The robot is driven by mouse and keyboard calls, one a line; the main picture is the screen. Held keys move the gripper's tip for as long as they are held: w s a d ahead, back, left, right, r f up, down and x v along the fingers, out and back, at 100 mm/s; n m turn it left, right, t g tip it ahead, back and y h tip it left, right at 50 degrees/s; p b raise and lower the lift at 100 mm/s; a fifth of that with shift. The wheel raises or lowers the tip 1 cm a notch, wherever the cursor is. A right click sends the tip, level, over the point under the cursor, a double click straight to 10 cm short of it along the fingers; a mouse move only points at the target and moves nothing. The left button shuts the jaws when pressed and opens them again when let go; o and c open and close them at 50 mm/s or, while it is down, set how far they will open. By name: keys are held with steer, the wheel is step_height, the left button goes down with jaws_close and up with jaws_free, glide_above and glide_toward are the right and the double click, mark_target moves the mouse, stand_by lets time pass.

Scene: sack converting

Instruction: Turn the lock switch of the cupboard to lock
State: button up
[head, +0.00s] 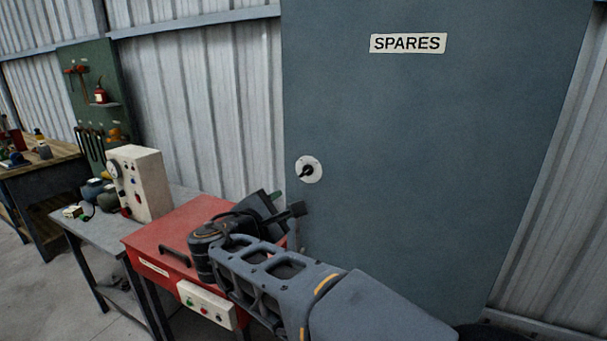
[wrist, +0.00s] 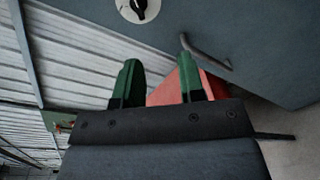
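The cupboard (head: 430,130) is a tall dark grey door with a SPARES label. Its lock switch (head: 307,170) is a black knob on a round white plate near the door's left edge. The knob points toward the lower left in the head view. The switch also shows at the top of the wrist view (wrist: 140,9). My gripper (head: 288,203) is below the switch in the head view, apart from it. In the wrist view its two green fingers (wrist: 158,75) stand apart with nothing between them. Lettering on the plate is too small to read.
A grey bar handle (wrist: 206,50) sits on the door below the switch. A red machine (head: 165,235) with buttons stands left of the cupboard, close under my arm. A grey bench (head: 95,228) holds a white control box (head: 148,180). The space before the upper door is clear.

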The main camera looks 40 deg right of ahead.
mark_target(306, 173)
steer(key=shift+n+t+h, duration=0.4)
steer(key=x, duration=0.4)
steer(key=r+p+x, duration=0.1)
steer(key=x, duration=0.3)
steer(key=r+p+x, duration=0.1)
steer(key=x, duration=0.3)
steer(key=shift+w+a+r, duration=0.15)
steer(key=shift+w+a, duration=0.1)
steer(key=shift+w, duration=0.1)
steer(key=shift+p+x, duration=0.35)
steer(key=shift+x, duration=0.65)
jaws_close()
